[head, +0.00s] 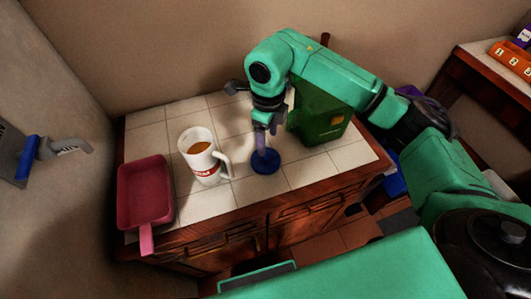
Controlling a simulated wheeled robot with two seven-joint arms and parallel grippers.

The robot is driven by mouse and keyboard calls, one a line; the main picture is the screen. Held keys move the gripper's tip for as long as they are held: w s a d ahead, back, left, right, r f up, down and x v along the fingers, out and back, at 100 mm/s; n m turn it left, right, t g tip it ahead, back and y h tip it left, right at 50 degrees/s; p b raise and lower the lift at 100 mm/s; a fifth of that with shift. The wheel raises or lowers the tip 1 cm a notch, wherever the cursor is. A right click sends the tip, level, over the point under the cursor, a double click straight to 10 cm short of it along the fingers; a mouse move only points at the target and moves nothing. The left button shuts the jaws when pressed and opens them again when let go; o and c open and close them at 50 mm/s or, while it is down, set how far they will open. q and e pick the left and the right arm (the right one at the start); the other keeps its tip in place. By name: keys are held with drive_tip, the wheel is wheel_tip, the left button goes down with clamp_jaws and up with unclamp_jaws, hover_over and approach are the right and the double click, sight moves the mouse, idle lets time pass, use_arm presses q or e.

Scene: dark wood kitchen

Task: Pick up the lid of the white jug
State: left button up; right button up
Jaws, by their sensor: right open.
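The white jug (208,168), with a red label and a handle on its right side, stands upright on the tiled counter. Its top shows an orange-brown round surface inside the rim; I cannot tell if this is contents or a lid. A blue disc (265,162) with an upright purple stem lies on the tiles to the right of the jug; I cannot tell if it is the lid. My right gripper (266,128) is open, pointing down, directly above the blue disc at its stem. Its fingers are small and partly hidden. My left gripper is not in view.
A pink-red pan (145,193) sits at the counter's left edge, its handle over the front. A green box-like container (318,115) stands behind my right arm. A side table (480,68) with orange items is at the upper right. Tiles in front of the disc are clear.

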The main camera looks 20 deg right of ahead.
sight(266, 155)
drive_tip(key=f+p, duration=0.1)
drive_tip(key=f, duration=0.1)
drive_tip(key=f+p, duration=0.1)
drive_tip(key=f, duration=0.1)
drive_tip(key=f+p, duration=0.1)
drive_tip(key=f, duration=0.1)
drive_tip(key=shift+w+a+f, duration=0.2)
drive_tip(key=shift+a+f, duration=0.05)
drive_tip(key=shift+f, duration=0.3)
drive_tip(key=shift+c, duration=1.3)
clamp_jaws()
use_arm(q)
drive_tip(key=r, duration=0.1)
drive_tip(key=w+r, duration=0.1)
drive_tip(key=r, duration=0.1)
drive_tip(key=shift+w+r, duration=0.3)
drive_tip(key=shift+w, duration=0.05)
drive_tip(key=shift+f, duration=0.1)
